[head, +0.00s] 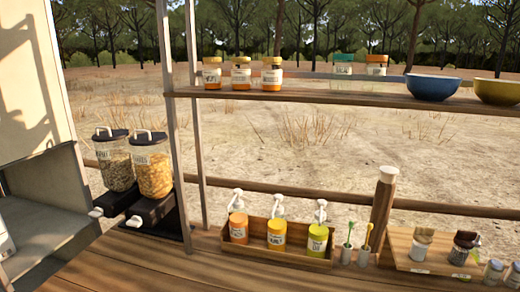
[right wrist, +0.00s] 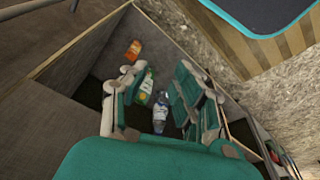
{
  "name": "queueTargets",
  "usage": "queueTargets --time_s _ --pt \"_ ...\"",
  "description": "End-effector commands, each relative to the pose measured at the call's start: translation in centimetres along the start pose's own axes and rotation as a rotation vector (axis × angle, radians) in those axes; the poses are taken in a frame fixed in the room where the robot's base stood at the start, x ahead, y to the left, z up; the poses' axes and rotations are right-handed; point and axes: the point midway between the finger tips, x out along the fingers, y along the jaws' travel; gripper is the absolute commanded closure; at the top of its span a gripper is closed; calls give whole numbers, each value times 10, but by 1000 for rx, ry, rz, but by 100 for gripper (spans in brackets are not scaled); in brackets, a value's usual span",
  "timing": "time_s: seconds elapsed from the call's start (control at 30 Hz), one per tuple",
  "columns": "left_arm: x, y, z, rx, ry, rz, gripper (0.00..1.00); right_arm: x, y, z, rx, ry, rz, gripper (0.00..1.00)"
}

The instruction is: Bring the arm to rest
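My right gripper (right wrist: 158,80) shows in the right wrist view, teal and grey, with its two fingers apart. Nothing is seen held between them. It points down over a dark open-topped bin (right wrist: 84,47). Past the fingers, inside the bin, lie a green and white bottle (right wrist: 146,87), a clear bottle with a blue label (right wrist: 160,113) and an orange packet or bottle (right wrist: 133,50). They look lower than the fingertips. Neither arm shows in the head view, and my left gripper is in no view.
In the head view, a wooden counter carries two dispensers (head: 153,168), a caddy of pump bottles (head: 277,256) and a tray of jars (head: 400,250). A shelf (head: 330,97) above holds jars and bowls (head: 433,87). A dark, teal-edged panel (right wrist: 268,12) is near the right gripper.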

Motion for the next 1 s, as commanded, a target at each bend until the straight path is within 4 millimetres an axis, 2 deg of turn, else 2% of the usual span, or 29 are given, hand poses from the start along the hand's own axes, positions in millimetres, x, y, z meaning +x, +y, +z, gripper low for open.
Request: queueTargets --time_s 0.03,0.1,0.2,0.3,0.4,0.5,0.63,1.0 --pt "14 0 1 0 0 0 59 43 -2 24 -2 -27 -2 71" --pt "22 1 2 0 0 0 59 85 -3 53 -6 -46 -4 71" --pt "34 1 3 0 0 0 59 137 -6 100 -13 -71 -7 71" --pt "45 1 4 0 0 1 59 175 -7 148 -19 -94 -9 71" --pt "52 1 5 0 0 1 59 198 -8 188 -23 -111 -10 71" --pt "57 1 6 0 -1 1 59 210 -8 218 -27 -122 -11 71" --pt "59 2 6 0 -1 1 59 214 -8 236 -29 -129 -12 71" --pt "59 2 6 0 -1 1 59 215 -8 238 -30 -129 -12 71"
